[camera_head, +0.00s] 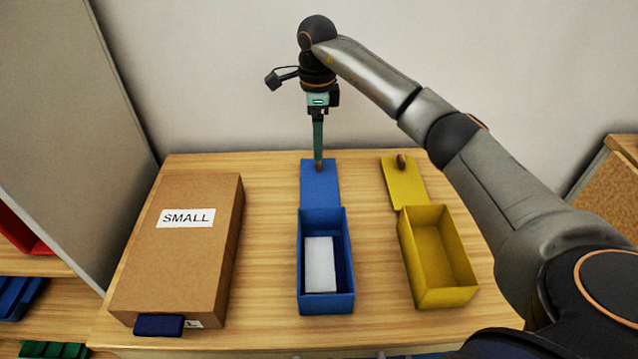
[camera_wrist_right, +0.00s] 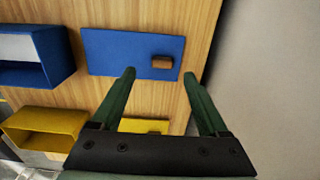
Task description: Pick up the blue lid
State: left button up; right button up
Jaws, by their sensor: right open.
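The blue lid (camera_head: 320,190) lies on the table behind the open blue box (camera_head: 327,302). In the right wrist view, the blue lid (camera_wrist_right: 115,50) has a small brown knob (camera_wrist_right: 162,62) near one end. My right gripper (camera_head: 318,164) points down over the lid's far end, at the knob. In the wrist view its green fingers (camera_wrist_right: 159,75) are apart with nothing between them, and the knob shows just past the fingertips. I cannot tell the exact height above the lid. In the head view the fingers mostly hide the knob. My left gripper is not in view.
A white block (camera_head: 320,265) lies in the blue box. The open yellow box (camera_head: 440,255) and its yellow lid (camera_head: 404,185) are to the right. A brown carton (camera_head: 180,255) marked SMALL stands left, with a dark blue piece (camera_head: 159,325) at its front. A wall is behind the table.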

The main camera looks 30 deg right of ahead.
aim_at(319, 181)
notch_tip(319, 181, down, 5)
jog(key=shift+w+d+f, duration=0.1)
jog(key=shift+d+f, duration=0.05)
grip_shut()
dwell(0.7)
